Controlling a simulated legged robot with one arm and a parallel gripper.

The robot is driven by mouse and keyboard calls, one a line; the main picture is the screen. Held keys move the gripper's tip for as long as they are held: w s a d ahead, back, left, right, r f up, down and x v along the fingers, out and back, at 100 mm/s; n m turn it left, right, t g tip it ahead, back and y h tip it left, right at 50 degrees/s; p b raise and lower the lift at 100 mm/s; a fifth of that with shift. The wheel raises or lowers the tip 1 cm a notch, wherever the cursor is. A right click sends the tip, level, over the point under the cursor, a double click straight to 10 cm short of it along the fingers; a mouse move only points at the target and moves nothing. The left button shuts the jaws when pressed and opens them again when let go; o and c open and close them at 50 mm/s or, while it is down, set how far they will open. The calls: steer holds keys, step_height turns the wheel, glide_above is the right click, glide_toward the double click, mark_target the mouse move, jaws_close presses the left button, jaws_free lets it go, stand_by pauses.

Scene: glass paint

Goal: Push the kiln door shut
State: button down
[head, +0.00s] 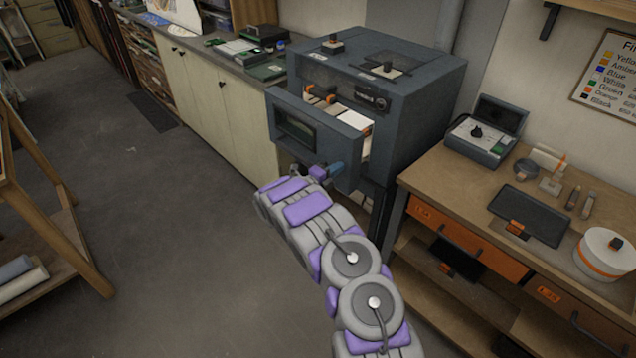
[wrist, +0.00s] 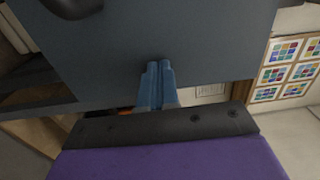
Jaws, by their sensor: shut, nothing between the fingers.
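The kiln (head: 418,110) is a dark blue-grey box on a stand in the head view. Its door (head: 312,130), with a small dark window, stands partly open, leaving a gap that shows light shelves and orange pieces inside. My gripper (head: 328,172) is at the lower right part of the door's outer side, its tips close to it. In the wrist view the shut blue fingers (wrist: 157,72) are in front of a broad dark panel (wrist: 190,35) that looks like the door. I cannot tell whether they touch it. Nothing is between the fingers.
A wooden workbench (head: 450,190) with a control box (head: 485,135), a dark tray (head: 528,215) and a white round pot (head: 606,253) stands at the right. Cream cabinets (head: 222,105) line the wall left of the kiln.

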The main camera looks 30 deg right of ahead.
steer(key=b+x, duration=0.1)
steer(key=x, duration=0.9)
steer(key=shift+d, duration=0.25)
steer(key=shift+d+r, duration=0.1)
steer(key=shift+r, duration=0.1)
